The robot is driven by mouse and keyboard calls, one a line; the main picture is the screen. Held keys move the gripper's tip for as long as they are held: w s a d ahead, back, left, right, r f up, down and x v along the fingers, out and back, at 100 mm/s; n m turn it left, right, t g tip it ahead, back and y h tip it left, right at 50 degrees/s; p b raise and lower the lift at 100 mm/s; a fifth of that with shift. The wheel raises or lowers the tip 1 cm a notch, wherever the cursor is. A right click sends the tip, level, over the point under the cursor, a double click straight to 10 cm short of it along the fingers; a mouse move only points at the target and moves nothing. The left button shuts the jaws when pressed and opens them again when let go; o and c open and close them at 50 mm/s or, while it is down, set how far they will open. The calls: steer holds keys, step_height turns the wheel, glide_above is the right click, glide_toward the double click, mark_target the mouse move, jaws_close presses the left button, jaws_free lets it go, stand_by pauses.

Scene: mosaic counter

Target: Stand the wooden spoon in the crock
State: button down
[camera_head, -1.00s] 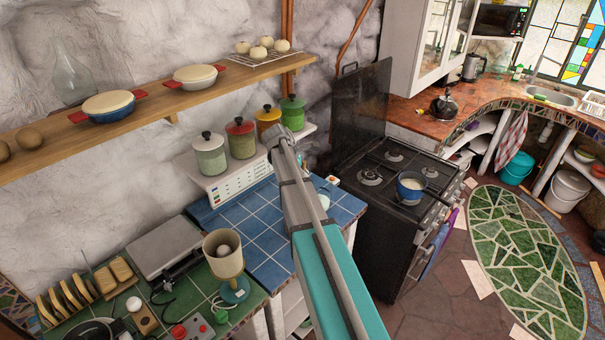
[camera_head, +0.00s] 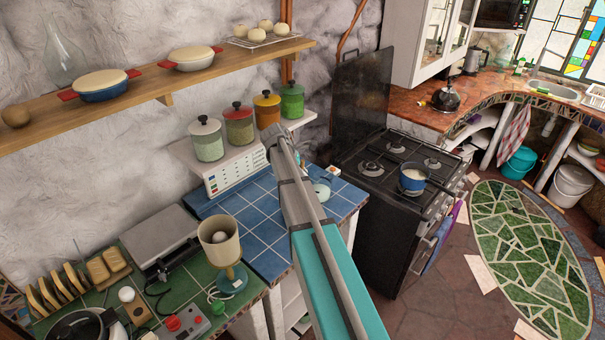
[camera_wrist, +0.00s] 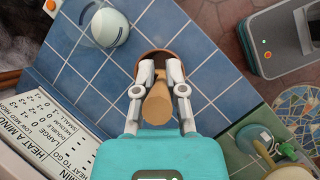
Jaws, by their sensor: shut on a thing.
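In the wrist view my gripper (camera_wrist: 158,78) is shut on the wooden spoon (camera_wrist: 157,104), whose pale thick end points toward the camera. The rest of the spoon is hidden below the fingers. A brown round rim (camera_wrist: 154,53), probably the crock's, shows behind the fingertips over the blue tiles. Most of it is covered, so I cannot tell whether the spoon is inside it. In the head view my arm hides the gripper, the spoon and the crock.
The blue tiled counter (camera_head: 262,235) is mostly clear. A pale round pot (camera_wrist: 104,27) stands near the rim. A lamp (camera_head: 219,240) stands on the green counter. Lidded canisters (camera_head: 239,125) line the ledge behind. The stove (camera_head: 385,205) holds a blue pot (camera_head: 413,180).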

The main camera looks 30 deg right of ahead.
steer(key=shift+w+a+f+b, duration=0.1)
steer(key=shift+w+f+b, duration=0.05)
steer(key=shift+f+b, duration=1)
steer(key=shift+w+a+f+b, duration=0.1)
steer(key=shift+w+f+b, duration=0.05)
steer(key=shift+f+b, duration=0.9)
steer(key=shift+f, duration=0.2)
steer(key=c, duration=0.6)
jaws_free()
steer(key=shift+c, duration=0.2)
steer(key=shift+o, duration=0.3)
steer(key=o, duration=0.6)
steer(key=shift+w, duration=0.1)
steer(key=shift+r+p, duration=0.2)
steer(key=shift+p, duration=0.1)
steer(key=shift+r+p, duration=4.85)
